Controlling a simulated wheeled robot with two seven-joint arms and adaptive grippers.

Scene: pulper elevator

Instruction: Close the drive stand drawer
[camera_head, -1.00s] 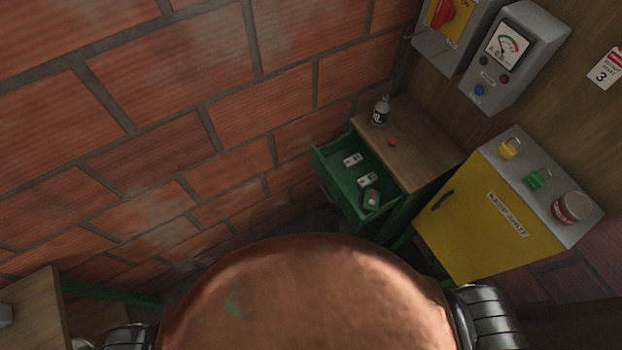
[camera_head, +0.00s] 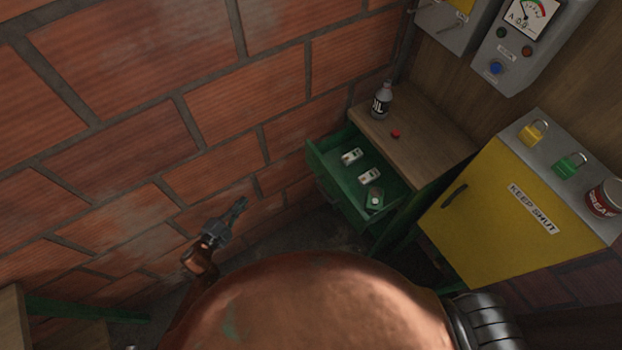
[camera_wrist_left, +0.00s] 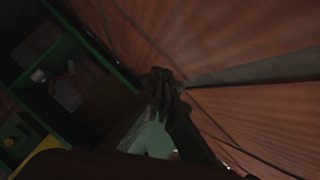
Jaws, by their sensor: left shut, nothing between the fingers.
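The green drive stand drawer (camera_head: 329,188) is pulled out from under the wooden top (camera_head: 432,150) of the stand. Two small white-labelled pieces (camera_head: 351,156) and a green item with a round white spot (camera_head: 374,198) lie in it. My left gripper (camera_head: 241,204) is shut and empty, left of the drawer and apart from it, in front of the brick wall. In the left wrist view its fingers (camera_wrist_left: 162,77) show dark, beside the bricks. Green framing (camera_wrist_left: 62,47) shows there at the left, too dim to identify surely. My right gripper is not in view.
An oil bottle (camera_head: 382,101) and a red button-like piece (camera_head: 395,133) are on the stand top. A yellow cabinet (camera_head: 490,215) stands to the right, with padlocks and a tin on top. The brick wall (camera_head: 140,150) runs along the left.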

